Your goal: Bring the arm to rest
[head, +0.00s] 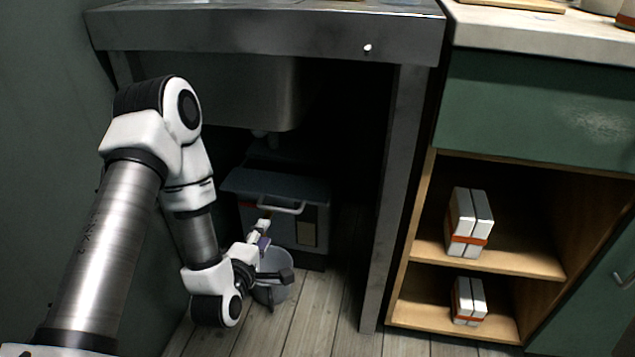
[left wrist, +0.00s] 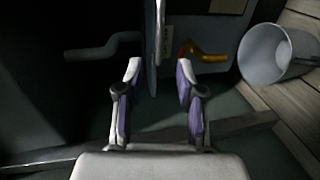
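My left arm reaches in from the left, down under the metal counter. My left gripper (head: 263,231) is low in front of a dark grey box (head: 277,187) with a pale bar handle (head: 283,208). In the left wrist view my left gripper (left wrist: 157,82) has its two purple-padded fingers spread apart. A thin panel edge (left wrist: 154,45) shows beyond and between the fingertips; I cannot tell whether it touches them. No held thing shows. My right gripper is not in view.
A grey bucket (head: 273,291) stands on the plank floor beneath the gripper, also in the left wrist view (left wrist: 265,55). A metal sink counter (head: 280,38) is overhead, its leg (head: 390,200) to the right. Open shelves (head: 497,263) with white bundles are farther right.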

